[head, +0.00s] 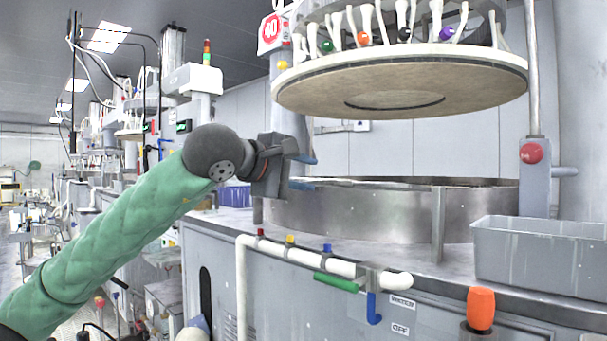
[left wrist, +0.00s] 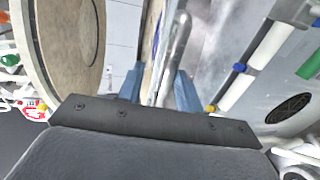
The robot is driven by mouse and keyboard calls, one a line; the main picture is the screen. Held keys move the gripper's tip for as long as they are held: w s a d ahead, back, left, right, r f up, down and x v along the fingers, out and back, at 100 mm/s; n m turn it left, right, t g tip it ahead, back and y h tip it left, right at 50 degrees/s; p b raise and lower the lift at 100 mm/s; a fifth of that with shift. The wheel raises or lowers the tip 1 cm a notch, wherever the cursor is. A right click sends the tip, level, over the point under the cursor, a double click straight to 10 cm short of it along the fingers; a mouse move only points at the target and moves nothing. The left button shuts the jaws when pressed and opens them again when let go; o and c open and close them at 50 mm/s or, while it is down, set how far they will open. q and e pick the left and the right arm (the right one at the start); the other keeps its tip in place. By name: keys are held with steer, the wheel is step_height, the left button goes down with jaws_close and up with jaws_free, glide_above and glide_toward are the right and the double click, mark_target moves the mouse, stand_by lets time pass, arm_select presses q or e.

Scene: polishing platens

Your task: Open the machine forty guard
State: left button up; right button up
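The machine forty guard is the curved metal wall (head: 350,212) around the lower platen, below a round "40" sign (head: 270,29). A metal edge, apparently the guard's rim (left wrist: 174,52), shows beyond and between my fingers in the left wrist view. My left gripper (head: 308,174) is at the guard's left end, one blue finger above the other. It is open, with a clear gap between the fingers (left wrist: 159,90). I cannot tell whether either finger touches the guard. My right gripper is not in view.
The round upper platen (head: 400,82) hangs above the guard. A grey bin (head: 540,250) stands at the right of the bench. A white pipe (head: 300,256) with coloured valves runs along the front. An orange knob (head: 481,308) stands at lower right.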

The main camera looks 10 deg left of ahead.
arm_select(q)
steer(key=p+v, duration=0.1)
steer(key=v, duration=0.6)
steer(key=shift+s+a, duration=0.2)
steer(key=shift+s, duration=0.1)
steer(key=shift+r, duration=0.1)
steer(key=shift+c, duration=0.2)
